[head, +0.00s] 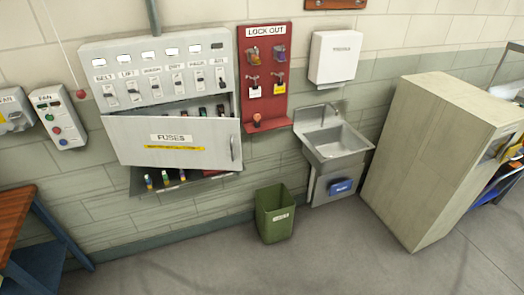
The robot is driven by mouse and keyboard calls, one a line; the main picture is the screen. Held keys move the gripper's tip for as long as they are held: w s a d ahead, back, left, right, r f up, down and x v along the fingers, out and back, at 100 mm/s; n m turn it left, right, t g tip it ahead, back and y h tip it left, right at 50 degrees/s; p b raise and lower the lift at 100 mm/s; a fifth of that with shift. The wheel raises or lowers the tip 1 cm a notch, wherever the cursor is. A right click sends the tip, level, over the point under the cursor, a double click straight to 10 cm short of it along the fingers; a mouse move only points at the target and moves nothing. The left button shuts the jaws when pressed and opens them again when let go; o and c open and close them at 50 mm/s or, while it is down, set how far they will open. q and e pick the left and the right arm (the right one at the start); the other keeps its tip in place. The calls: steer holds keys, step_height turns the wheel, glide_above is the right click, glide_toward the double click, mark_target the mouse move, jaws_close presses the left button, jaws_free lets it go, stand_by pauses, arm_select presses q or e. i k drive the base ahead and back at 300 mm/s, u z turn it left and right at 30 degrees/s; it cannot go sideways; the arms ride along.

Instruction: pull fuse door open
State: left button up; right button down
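The fuse door (165,141) is a grey-white panel labelled FUSES with a yellow strip, on the lower part of the wall-mounted switch panel (103,62). It stands ajar and slanted, with dark gaps above and below it. The door handle (233,148) is a vertical bar at its right edge. Several fuses show through the gap above the door, and several more fuses (165,178) show below it. The rest of the inside is hidden by the door. Neither of my grippers is in view.
A red lock-out board (265,105) hangs just right of the switch panel. A metal sink (340,142), a green bin (275,222) and a big beige cabinet (430,150) stand to the right. A wooden-topped table (15,215) is at left. The floor in front is clear.

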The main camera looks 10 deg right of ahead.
mark_target(186, 142)
steer(key=z, duration=0.75)
steer(key=i, duration=1.3)
steer(key=u, duration=0.3)
